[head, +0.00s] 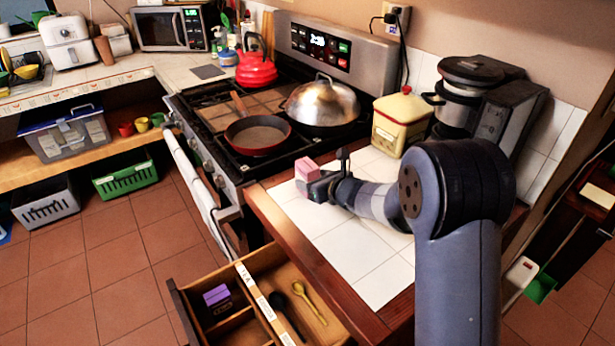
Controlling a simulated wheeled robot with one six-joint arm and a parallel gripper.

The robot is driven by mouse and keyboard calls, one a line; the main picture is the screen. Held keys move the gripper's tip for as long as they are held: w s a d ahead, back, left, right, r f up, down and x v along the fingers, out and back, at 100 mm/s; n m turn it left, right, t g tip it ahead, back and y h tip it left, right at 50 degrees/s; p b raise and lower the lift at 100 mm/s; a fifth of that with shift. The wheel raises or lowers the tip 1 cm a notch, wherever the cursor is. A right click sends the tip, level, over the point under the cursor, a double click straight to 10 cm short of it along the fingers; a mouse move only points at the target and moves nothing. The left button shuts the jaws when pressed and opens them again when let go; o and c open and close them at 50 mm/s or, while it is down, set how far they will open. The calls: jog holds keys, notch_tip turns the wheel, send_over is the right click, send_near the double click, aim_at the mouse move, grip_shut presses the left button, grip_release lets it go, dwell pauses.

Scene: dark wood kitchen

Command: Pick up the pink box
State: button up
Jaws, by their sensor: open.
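A small pink box (307,169) shows at the far left corner of the white tiled counter, beside the stove. My gripper (328,174) is open right at the box, with its dark fingers just to the right of and below it in the picture. The fingers cover the lower part of the box. I cannot tell whether the box touches a finger or lies between them. I also cannot tell whether it rests on the counter.
The stove holds a red pan (257,136), a domed wok (322,104) and a red kettle (256,70). A yellow canister (401,123) and a coffee machine (500,108) stand behind my arm. An open drawer (250,312) juts out below. The counter's front (365,262) is clear.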

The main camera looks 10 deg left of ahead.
jog(key=shift+p+x, duration=0.75)
jog(key=shift+x, duration=1.4)
jog(key=shift+r, duration=0.1)
jog(key=c, duration=1.1)
